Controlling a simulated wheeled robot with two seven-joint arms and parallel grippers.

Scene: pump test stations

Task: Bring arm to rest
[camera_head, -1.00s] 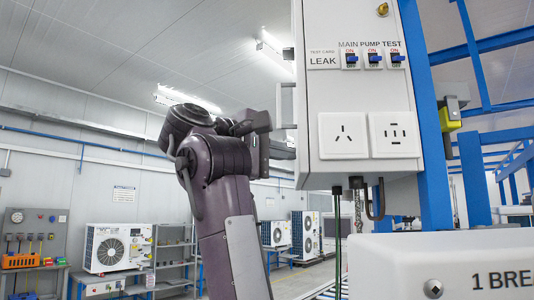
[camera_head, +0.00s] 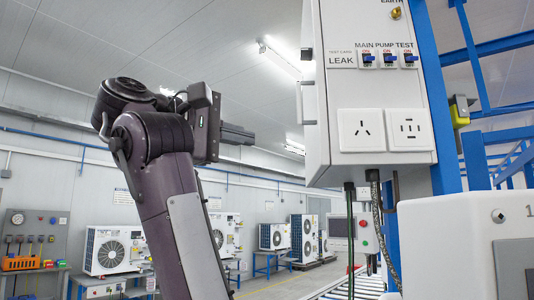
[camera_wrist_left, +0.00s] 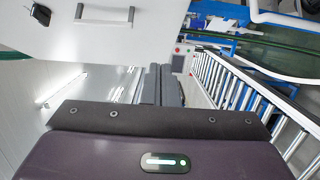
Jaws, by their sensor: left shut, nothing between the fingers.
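My left arm (camera_head: 165,190) rises through the middle left of the head view, bent at the top. Its gripper (camera_head: 238,134) points right, toward the test box, with a visible gap to the box edge. The gripper is shut and empty. In the left wrist view the two dark fingers (camera_wrist_left: 160,86) lie side by side past the purple wrist housing. My right gripper is in neither view.
The white test box (camera_head: 370,80), with blue switches and two sockets, stands right of the gripper. A blue post (camera_head: 437,100) and white panel (camera_head: 455,240) are farther right. Outdoor fan units (camera_head: 115,250) line the back wall.

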